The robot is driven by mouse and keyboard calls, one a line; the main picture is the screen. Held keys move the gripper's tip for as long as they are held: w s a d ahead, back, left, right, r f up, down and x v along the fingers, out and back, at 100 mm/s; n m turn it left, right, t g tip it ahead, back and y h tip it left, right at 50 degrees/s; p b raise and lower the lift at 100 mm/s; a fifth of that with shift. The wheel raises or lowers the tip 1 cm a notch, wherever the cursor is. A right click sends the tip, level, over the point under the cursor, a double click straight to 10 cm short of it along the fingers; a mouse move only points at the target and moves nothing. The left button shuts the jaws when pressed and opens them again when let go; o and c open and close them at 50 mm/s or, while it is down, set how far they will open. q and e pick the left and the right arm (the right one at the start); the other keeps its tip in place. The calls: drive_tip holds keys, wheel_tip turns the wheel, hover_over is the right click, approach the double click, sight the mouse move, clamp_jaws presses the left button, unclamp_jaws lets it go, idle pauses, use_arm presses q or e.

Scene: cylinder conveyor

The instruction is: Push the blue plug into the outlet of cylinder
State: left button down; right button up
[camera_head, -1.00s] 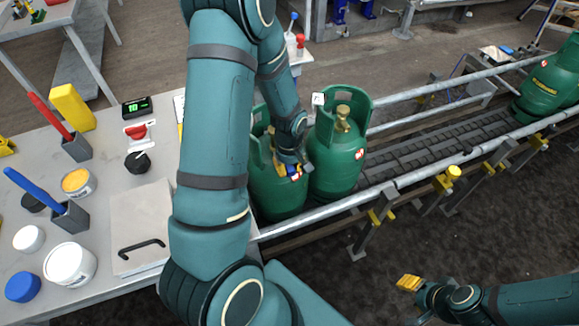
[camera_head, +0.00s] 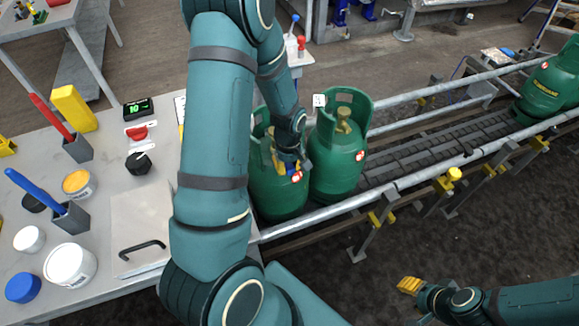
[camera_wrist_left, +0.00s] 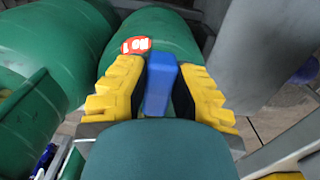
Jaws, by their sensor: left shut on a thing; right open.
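My left gripper (camera_head: 287,166) is shut on the blue plug (camera_wrist_left: 160,82). In the left wrist view the plug sits between the yellow fingers of my left gripper (camera_wrist_left: 160,92), in front of a green cylinder. That nearer green cylinder (camera_head: 275,195) stands on the conveyor, and my left gripper is at its upper part. Its outlet is hidden behind the gripper, so I cannot tell whether the plug touches it. A second green cylinder (camera_head: 335,165) stands just to the right, with a brass valve on top. My right gripper (camera_head: 409,285) is open and empty at the lower right, away from the conveyor.
Another green cylinder (camera_head: 547,88) stands at the far right of the conveyor (camera_head: 440,145). Metal rails (camera_head: 420,172) run along both sides. The grey table (camera_head: 110,215) at left holds tubs, a blue lid, holders and a black handle.

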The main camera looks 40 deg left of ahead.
use_arm(q)
drive_tip(key=shift+w+a, duration=0.35)
drive_tip(key=shift+a, duration=0.35)
drive_tip(key=c, duration=0.9)
unclamp_jaws()
drive_tip(key=shift+o, duration=0.2)
wheel_tip(320, 180, up, 12)
